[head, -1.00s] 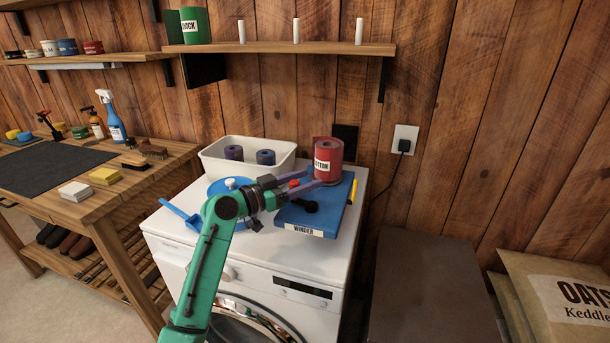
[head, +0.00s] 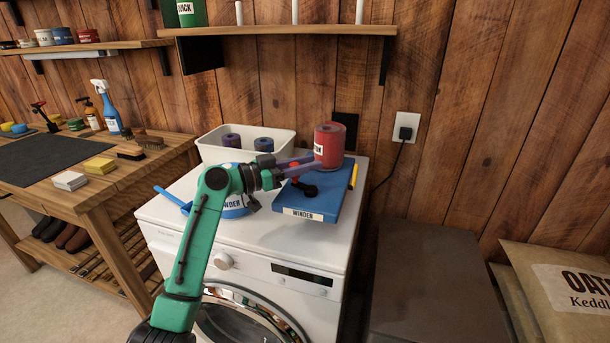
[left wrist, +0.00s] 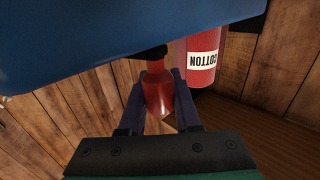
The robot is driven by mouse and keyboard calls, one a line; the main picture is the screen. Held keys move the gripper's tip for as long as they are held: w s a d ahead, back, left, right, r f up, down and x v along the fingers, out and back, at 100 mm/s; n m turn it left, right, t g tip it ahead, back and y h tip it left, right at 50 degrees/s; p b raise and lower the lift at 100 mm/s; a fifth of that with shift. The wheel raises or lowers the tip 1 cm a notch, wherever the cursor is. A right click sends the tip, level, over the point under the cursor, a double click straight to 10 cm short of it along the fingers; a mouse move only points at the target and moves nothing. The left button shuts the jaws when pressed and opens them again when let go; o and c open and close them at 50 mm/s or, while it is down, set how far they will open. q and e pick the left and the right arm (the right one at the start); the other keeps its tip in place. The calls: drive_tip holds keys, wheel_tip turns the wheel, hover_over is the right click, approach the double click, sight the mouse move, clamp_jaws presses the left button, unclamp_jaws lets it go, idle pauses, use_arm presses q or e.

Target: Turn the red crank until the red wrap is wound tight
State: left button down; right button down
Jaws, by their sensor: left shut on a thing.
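A blue winder board (head: 325,204) labelled "WINDER" lies on the white washing machine. The red wrap (head: 329,146) stands upright as a roll at its back; its "COTTON" label faces partly left, and it also shows in the left wrist view (left wrist: 203,62). The red crank (head: 295,170) has a red handle and a black arm at the board's left part. My left gripper (head: 312,163) reaches in from the left and is shut on the red crank handle, which shows between its fingers in the left wrist view (left wrist: 158,95). My right gripper is out of view.
A white bin (head: 212,150) with dark rolls stands behind. A yellow stick (head: 353,176) lies at the board's right edge. A shelf (head: 290,30) hangs above. A wooden bench (head: 110,190) is at left.

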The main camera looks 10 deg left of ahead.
use_arm(q)
drive_tip(key=m+g+h+b, duration=0.2)
drive_tip(key=b, duration=0.1)
drive_tip(key=shift+w+d+f+g, duration=0.2)
drive_tip(key=shift+d+g, duration=0.1)
drive_tip(key=shift+g, duration=0.1)
drive_tip(key=shift+d+r+m+g+h+b, duration=0.25)
drive_tip(key=shift+m+g+h+b, duration=0.2)
drive_tip(key=shift+m+g, duration=0.2)
drive_tip(key=shift+d+m+g+h, duration=0.2)
drive_tip(key=shift+m+g+h, duration=0.15)
drive_tip(key=shift+m+g, duration=0.35)
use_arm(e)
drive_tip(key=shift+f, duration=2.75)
use_arm(q)
drive_tip(key=shift+g, duration=0.35)
drive_tip(key=c, duration=0.6)
unclamp_jaws()
